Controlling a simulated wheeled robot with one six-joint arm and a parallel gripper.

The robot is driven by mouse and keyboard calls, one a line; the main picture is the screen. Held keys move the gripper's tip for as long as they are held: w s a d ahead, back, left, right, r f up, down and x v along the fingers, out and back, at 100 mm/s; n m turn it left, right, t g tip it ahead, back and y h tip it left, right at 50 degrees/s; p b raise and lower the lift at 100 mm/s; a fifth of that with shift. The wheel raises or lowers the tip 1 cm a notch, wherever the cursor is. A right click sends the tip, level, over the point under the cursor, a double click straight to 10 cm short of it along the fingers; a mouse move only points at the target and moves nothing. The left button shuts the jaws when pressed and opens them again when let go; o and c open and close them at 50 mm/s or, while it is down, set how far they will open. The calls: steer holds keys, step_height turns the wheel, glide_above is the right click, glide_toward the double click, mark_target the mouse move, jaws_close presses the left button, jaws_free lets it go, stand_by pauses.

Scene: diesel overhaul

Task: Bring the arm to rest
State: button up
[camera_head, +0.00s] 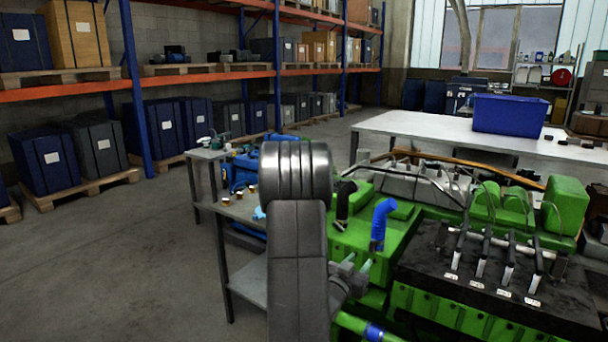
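My arm rises in the middle of the head view, with a dark grey link and a ribbed silver-grey joint at its top. What looks like my gripper (358,261) shows just right of the link, partly hidden by it. It has a grey body and small pale teal tips, in front of the green engine's left side. The tips are too small to tell whether they are apart or closed, and I see nothing clearly held.
The green engine (415,309) with hoses and a black top fills the right. A grey side table (240,208) with small parts and a blue tool stands behind my arm. A white bench (420,127) carries a blue bin (509,114). Racks line the left; the left floor is clear.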

mark_target(371, 245)
steer(key=v, duration=0.5)
steer(key=x, duration=1.3)
steer(key=shift+d+r+p, duration=0.15)
steer(key=shift+p, duration=0.2)
steer(key=shift+r+n+p, duration=0.15)
steer(key=shift+n+p, duration=0.45)
steer(key=shift+p, duration=0.45)
steer(key=n+p, duration=0.2)
steer(key=p, duration=0.2)
steer(key=n+p, duration=0.2)
steer(key=p, duration=0.2)
steer(key=n+p, duration=0.2)
steer(key=p, duration=0.1)
steer(key=shift+a+n+p, duration=0.3)
steer(key=shift+p, duration=0.1)
steer(key=b+v, duration=0.3)
steer(key=v, duration=0.9)
steer(key=shift+s+a+f, duration=0.25)
steer(key=shift+s+f, duration=0.1)
steer(key=shift+f, duration=0.1)
